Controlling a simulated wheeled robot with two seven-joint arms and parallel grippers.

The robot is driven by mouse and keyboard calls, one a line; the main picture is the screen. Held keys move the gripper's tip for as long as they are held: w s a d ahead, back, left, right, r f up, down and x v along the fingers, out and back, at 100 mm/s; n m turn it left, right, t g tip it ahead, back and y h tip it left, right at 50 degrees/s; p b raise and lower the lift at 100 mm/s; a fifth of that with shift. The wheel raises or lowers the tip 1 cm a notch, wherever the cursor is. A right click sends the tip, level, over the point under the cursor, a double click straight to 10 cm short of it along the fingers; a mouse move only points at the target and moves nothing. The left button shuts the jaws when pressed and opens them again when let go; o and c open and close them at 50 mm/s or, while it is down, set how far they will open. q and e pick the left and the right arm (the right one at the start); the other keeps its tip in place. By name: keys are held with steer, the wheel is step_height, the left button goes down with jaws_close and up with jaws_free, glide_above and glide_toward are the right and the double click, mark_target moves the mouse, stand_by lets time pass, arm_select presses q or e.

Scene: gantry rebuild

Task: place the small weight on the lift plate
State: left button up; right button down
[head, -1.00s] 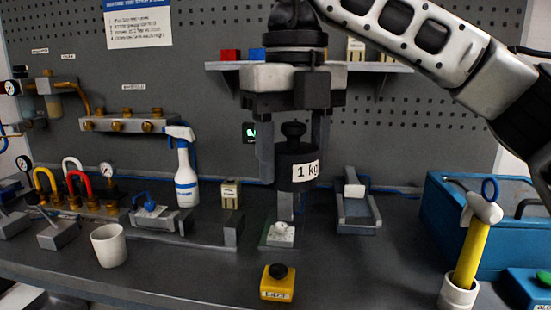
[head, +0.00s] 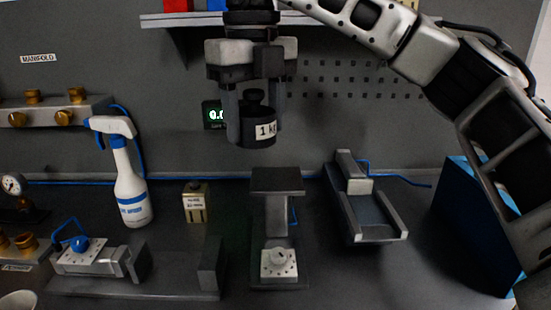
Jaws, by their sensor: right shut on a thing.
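The small weight (head: 257,131) is a black cylinder with a knob on top and a white "1 kg" label. My right gripper (head: 252,120) is shut on it, with one finger on each side, and holds it upright in the air. The lift plate (head: 277,180) appears to be the flat dark plate on top of a short post, below and slightly right of the weight. A clear gap shows between the weight and the plate. Nothing lies on the plate. My left gripper is not in view.
A post base with a light dial block (head: 279,263) stands under the plate. A grey channel-shaped fixture (head: 366,205) is to the right, a brass-coloured block (head: 195,203) and a spray bottle (head: 130,190) to the left. A vise (head: 95,258) sits front left. A shelf (head: 330,20) runs behind the arm.

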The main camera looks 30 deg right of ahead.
glide_above(277, 178)
steer(key=a, duration=0.1)
steer(key=f, duration=0.5)
steer(key=shift+s+f, duration=0.2)
steer(key=shift+s, duration=0.2)
steer(key=f, duration=0.2)
steer(key=w+d+f, duration=0.1)
steer(key=f, duration=0.1)
steer(key=shift+f, duration=0.35)
steer(key=shift+f, duration=0.15)
steer(key=c, duration=0.6)
jaws_free()
steer(key=shift+o, duration=0.2)
steer(key=shift+s, duration=0.1)
step_height(277, 178, up, 8)
steer(key=shift+f, duration=0.2)
